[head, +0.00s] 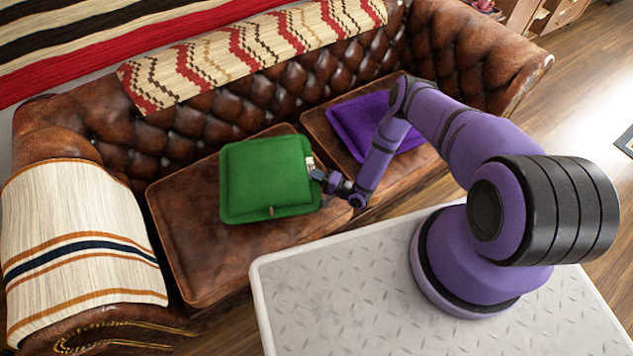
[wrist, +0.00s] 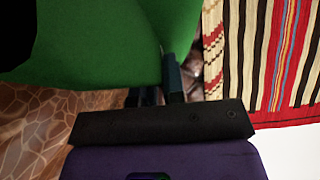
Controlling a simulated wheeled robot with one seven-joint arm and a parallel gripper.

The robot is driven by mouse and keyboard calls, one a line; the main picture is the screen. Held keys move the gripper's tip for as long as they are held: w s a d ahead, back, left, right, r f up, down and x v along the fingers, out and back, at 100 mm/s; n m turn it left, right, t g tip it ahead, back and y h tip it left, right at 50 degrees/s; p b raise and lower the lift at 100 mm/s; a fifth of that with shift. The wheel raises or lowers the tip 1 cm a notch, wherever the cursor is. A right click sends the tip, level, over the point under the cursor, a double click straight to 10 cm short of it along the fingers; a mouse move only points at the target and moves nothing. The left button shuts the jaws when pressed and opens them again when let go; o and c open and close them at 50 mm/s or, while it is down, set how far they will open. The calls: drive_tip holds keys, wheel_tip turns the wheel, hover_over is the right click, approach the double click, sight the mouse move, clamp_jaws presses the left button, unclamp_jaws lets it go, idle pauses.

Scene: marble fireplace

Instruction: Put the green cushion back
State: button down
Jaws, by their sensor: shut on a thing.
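The green cushion (head: 267,178) is a flat, square cushion over the left seat of the brown leather sofa. My gripper (head: 318,175) is at its right edge in the head view and shut on it. In the wrist view the green cushion (wrist: 100,40) fills the upper left, and the fingers of my gripper (wrist: 160,88) close on its edge. I cannot tell from these frames whether the cushion touches the seat or is held a little above it.
A purple cushion (head: 365,127) lies on the right seat, behind my arm. The sofa (head: 215,265) has a patterned throw (head: 250,50) on its back and a striped cream throw (head: 80,240) on its left arm. The seat left of the green cushion is bare.

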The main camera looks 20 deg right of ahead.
drive_tip(key=shift+s+f, duration=0.15)
drive_tip(key=shift+f, duration=1.6)
drive_tip(key=c, duration=1.2)
unclamp_jaws()
